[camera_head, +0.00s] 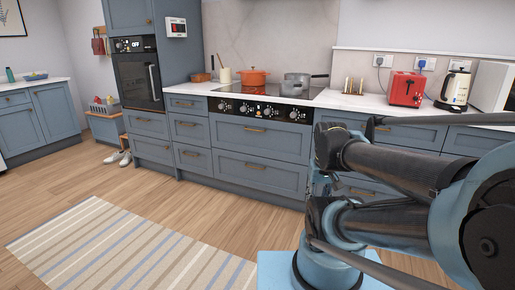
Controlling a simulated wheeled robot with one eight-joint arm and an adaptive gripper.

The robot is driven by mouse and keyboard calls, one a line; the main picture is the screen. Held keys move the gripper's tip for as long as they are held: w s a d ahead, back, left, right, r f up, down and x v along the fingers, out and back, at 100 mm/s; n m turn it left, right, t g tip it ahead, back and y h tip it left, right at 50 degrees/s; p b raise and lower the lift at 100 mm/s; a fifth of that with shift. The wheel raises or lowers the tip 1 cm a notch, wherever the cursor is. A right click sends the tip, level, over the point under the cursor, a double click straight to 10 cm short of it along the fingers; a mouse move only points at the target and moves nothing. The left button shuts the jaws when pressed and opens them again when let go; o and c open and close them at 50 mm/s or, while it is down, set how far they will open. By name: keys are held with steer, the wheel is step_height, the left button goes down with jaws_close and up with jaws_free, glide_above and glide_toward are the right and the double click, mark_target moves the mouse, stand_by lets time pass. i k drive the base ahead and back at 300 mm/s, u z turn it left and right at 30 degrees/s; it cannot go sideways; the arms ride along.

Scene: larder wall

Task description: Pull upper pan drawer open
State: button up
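The upper pan drawer (285,141) is a wide blue-grey front below the hob's knob panel, with a small brass handle (254,129) near its middle. It looks shut, flush with the cabinet fronts beside it. A second wide drawer (285,178) lies directly below it, also shut, with its own brass handle (255,166). My folded arm fills the right side of the view, in front of the cabinets right of these drawers. I cannot make out my gripper or its fingertips.
Narrower drawers (188,128) stand left of the pan drawers. An orange pot (253,77) and a grey pan (296,84) stand on the hob. A red toaster (406,89) and kettle (455,90) are at right. A striped rug (130,250) lies on open wooden floor.

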mark_target(285, 141)
steer(key=u, duration=0.2)
steer(key=i, duration=1.65)
steer(key=u, duration=0.2)
